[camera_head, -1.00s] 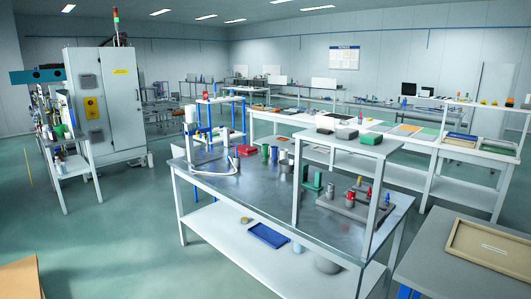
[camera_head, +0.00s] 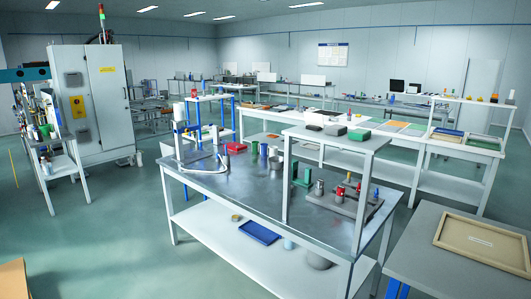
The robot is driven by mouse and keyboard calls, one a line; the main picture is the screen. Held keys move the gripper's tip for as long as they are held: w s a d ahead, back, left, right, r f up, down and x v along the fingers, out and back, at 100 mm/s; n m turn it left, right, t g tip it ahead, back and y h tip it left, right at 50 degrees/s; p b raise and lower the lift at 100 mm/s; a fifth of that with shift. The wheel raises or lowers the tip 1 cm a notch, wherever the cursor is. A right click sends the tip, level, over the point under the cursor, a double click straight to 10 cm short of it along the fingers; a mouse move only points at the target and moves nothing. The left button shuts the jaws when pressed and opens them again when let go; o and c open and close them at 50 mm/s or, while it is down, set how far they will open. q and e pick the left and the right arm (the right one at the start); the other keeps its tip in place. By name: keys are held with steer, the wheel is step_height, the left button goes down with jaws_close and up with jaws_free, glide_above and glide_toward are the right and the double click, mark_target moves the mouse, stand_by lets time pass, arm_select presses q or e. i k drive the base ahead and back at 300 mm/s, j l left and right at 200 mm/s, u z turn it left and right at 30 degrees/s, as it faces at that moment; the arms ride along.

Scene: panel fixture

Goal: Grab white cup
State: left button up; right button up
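A steel-topped workbench (camera_head: 222,198) stands in the middle of the head view. Several small upright cylinders stand on it, including a green one (camera_head: 254,148) and a pale grey-white one (camera_head: 273,153). The pale one may be the white cup, but it is too small to be sure. A pale bluish cup-like thing (camera_head: 289,244) stands on the bench's lower shelf. A white cylinder (camera_head: 179,111) sits on a stand at the bench's left end. Neither of my grippers is in view.
A raised shelf (camera_head: 330,141) covers the bench's right part. A blue tray (camera_head: 260,233) lies on the lower shelf. A grey table with a beige tray (camera_head: 485,241) is at the right. A tall cabinet (camera_head: 91,100) is at the left. The green floor (camera_head: 110,225) left of the bench is clear.

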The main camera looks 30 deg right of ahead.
mark_target(274, 153)
steer(key=z, duration=0.85)
steer(key=i+j+z, duration=0.15)
steer(key=i+z, duration=0.25)
steer(key=i+j+z, duration=0.1)
steer(key=j+z, duration=0.15)
steer(key=z, duration=0.15)
steer(key=i+j+z, duration=0.2)
steer(key=j+z, duration=0.2)
steer(key=i+j+z, duration=0.2)
steer(key=z, duration=0.15)
steer(key=k+j, duration=0.05)
steer(key=j, duration=0.05)
